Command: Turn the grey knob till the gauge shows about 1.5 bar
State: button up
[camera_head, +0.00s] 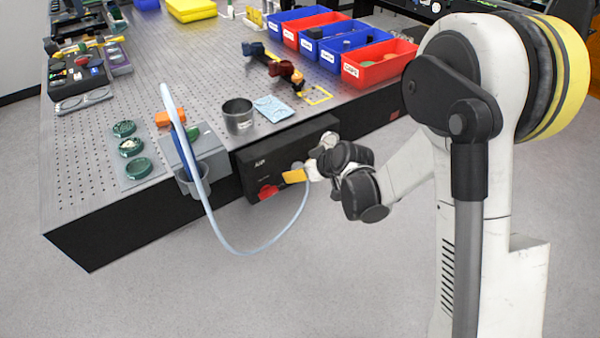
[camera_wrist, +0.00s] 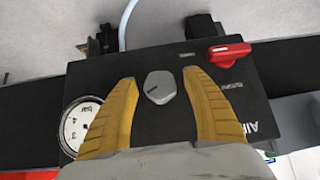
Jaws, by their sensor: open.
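The grey knob (camera_wrist: 160,87) is on a black air panel (camera_wrist: 222,95), with a dark line across its face. My gripper (camera_wrist: 160,76) is open, with one yellow finger on each side of the knob in the wrist view. Gaps show between the fingers and the knob; I cannot tell how far off the panel the fingertips are. The white pressure gauge (camera_wrist: 76,125) is at the left, partly covered by the left finger, and its needle cannot be made out. In the head view my gripper (camera_head: 294,176) is at the panel (camera_head: 258,160) and hides the knob.
A red handle (camera_wrist: 230,51) sits on the panel close to the right finger; it also shows in the head view (camera_head: 268,191). A pale hose (camera_head: 239,250) hangs in a loop below the panel. The floor in front is clear.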

jog(key=c, duration=1.2)
jog(key=shift+o, duration=0.2)
jog(key=shift+y, duration=0.3)
jog(key=o, duration=1.2)
jog(key=shift+c, duration=0.2)
